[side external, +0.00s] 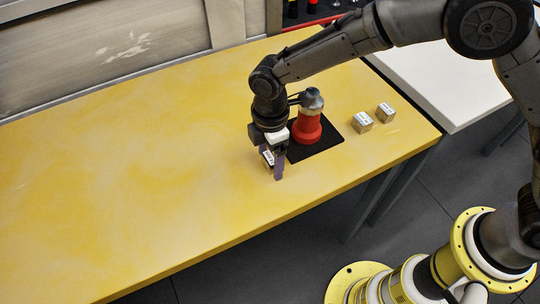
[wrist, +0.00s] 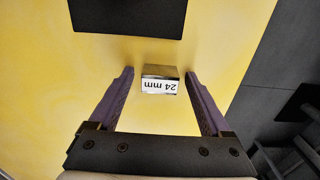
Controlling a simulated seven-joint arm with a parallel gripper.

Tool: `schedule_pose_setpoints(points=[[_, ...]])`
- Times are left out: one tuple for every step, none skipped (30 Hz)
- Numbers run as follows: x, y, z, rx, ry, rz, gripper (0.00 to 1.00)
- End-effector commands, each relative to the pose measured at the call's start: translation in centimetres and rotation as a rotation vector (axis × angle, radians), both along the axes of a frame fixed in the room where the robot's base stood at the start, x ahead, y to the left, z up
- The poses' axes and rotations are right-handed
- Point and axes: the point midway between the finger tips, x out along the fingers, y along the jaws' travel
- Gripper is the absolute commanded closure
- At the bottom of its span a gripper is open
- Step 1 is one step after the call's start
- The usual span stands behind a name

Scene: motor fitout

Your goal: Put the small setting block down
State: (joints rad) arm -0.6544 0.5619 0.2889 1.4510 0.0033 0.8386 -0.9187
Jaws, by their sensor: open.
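The small setting block (wrist: 160,86), a metal block with a white face marked "24 mm", stands between the fingertips of my gripper (wrist: 160,74) in the wrist view. My gripper is open, with a visible gap on each side of the block. In the side view the block (side external: 267,158) is partly hidden by the purple fingers of my gripper (side external: 272,170). The fingers point down close to the yellow table (side external: 150,190). The block appears to rest on the table, left of the black mat.
A red part with a grey top (side external: 308,126) stands on the black mat (side external: 326,146), which also shows in the wrist view (wrist: 130,15). Two similar blocks, one nearer (side external: 362,123) and one farther (side external: 385,113), sit right of the mat. The table's left side is clear.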

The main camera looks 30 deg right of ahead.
Motion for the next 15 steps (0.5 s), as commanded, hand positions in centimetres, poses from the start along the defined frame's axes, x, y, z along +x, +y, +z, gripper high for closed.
schedule_pose_setpoints(points=[[0.0, 0.0, 0.3, 0.001, -0.002, 0.0, 0.18], [0.0, 0.0, 0.6, 0.002, -0.002, 0.0, 0.18], [0.1, 0.0, 1.0, 0.002, -0.003, 0.0, 0.18], [0.1, 0.0, 1.4, 0.002, -0.003, 0.0, 0.18], [0.1, 0.1, 1.9, 0.003, -0.004, 0.0, 0.18], [0.1, 0.0, 2.6, 0.003, -0.004, 0.0, 0.18], [0.1, 0.1, 3.2, 0.003, -0.004, 0.0, 0.18], [0.1, 0.1, 3.8, 0.004, -0.005, 0.0, 0.18], [0.1, 0.1, 4.7, 0.004, -0.006, 0.0, 0.18], [0.1, 0.0, 5.3, 0.004, -0.005, 0.0, 0.18], [0.1, 0.1, 5.9, 0.004, -0.005, 0.0, 0.18], [0.1, 0.1, 6.8, 0.004, -0.005, 0.0, 0.18], [0.1, 0.0, 7.4, 0.004, -0.005, 0.0, 0.18], [0.1, 0.0, 8.0, 0.003, -0.005, 0.0, 0.18], [0.1, 0.0, 8.7, 0.003, -0.004, 0.0, 0.18]])
